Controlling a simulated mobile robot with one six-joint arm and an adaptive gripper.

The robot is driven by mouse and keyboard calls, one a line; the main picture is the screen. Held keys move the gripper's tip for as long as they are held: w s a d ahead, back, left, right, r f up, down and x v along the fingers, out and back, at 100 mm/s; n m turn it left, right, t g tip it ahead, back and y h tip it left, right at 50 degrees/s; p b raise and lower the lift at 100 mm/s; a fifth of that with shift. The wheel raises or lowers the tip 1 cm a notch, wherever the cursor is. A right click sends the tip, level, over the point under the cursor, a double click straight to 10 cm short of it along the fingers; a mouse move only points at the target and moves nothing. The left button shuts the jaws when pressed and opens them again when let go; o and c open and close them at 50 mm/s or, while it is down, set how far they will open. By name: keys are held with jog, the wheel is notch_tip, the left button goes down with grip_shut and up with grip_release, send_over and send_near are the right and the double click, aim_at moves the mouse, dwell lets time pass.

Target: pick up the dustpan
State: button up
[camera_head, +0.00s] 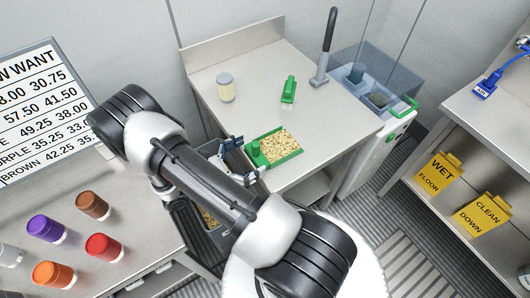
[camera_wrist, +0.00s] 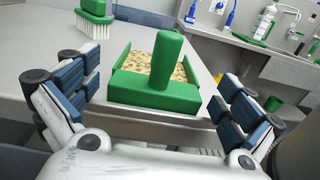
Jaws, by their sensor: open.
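The green dustpan (camera_head: 292,155) lies on the grey steel table, its pan full of pale yellow granules. Its upright green handle faces my gripper. In the wrist view the dustpan (camera_wrist: 150,98) is centred ahead, with the handle (camera_wrist: 167,60) rising in the middle. My gripper (camera_wrist: 157,98) is open, with one blue-padded finger on each side of the dustpan's near end. The fingers look clear of the handle. In the head view my gripper (camera_head: 240,158) is at the table's front edge by the handle, partly hidden by my arm.
A green brush (camera_head: 289,90) with white bristles and a lidded jar (camera_head: 225,88) stand farther back on the table. Coloured jars (camera_head: 103,246) stand on the left counter. Yellow signs (camera_head: 438,172) hang at the right.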

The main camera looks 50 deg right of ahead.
aim_at(266, 154)
jog(key=b+x, duration=0.1)
jog(key=x, duration=0.4)
jog(key=shift+s+d, duration=0.1)
jog(key=shift+d, duration=0.2)
jog(key=shift+c, duration=0.4)
jog(key=c, duration=0.8)
